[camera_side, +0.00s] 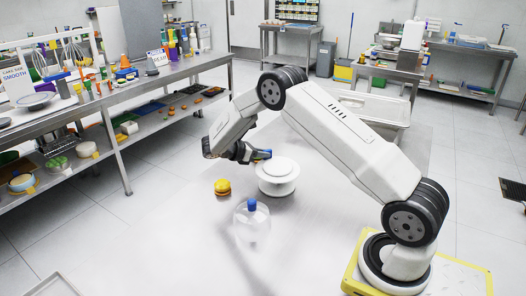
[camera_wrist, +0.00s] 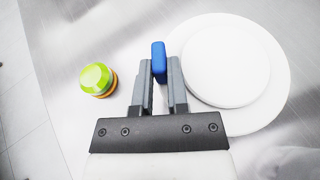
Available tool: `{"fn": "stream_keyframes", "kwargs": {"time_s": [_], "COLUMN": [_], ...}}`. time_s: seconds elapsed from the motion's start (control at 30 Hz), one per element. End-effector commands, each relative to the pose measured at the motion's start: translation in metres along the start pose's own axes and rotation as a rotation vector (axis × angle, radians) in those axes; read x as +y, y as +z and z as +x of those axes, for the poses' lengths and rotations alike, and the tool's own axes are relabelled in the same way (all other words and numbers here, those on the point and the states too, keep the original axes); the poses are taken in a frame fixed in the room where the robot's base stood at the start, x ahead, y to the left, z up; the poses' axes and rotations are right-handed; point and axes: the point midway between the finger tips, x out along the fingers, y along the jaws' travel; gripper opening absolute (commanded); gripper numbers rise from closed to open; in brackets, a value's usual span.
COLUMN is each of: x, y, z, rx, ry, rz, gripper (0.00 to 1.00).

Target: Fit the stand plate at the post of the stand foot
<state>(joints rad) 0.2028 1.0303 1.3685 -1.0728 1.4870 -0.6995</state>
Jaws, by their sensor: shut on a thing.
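My gripper (camera_wrist: 160,80) is shut on a small blue tab (camera_wrist: 158,58) at the left edge of the white stand plate (camera_wrist: 275,95). The plate is a wide, round disc, with a smaller white round piece (camera_wrist: 228,65) on it. In the side view my gripper (camera_side: 257,156) is at the left of the white plate (camera_side: 264,179), with the blue tab (camera_side: 267,153) at its tips. The white stand foot appears mostly hidden beneath the plate. I cannot tell whether the plate touches the post, or whether the tab joins the plate.
A clear dome with a blue knob (camera_side: 251,205) stands in front of the plate. A yellow-orange round item (camera_side: 222,186) sits to the left; it shows a green top in the wrist view (camera_wrist: 97,79). A metal tray (camera_side: 375,105) is behind my arm.

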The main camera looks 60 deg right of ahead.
Motion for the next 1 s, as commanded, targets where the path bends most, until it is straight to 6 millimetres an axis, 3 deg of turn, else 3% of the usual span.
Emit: {"fn": "stream_keyframes", "kwargs": {"time_s": [0.2, 0.23, 0.33, 0.77, 1.0], "x": [0.0, 0.0, 0.0, 0.0, 0.0], "y": [-0.002, -0.002, -0.002, -0.001, -0.002], "z": [0.001, 0.001, 0.001, -0.003, -0.023], "rx": [0.001, 0.001, 0.001, 0.001, 0.001], "ry": [0.0, 0.0, 0.0, 0.001, 0.002], "rz": [-0.001, -0.001, -0.001, 0.0, 0.001], "gripper": [0.0, 0.28, 0.6, 0.6, 0.6]}}
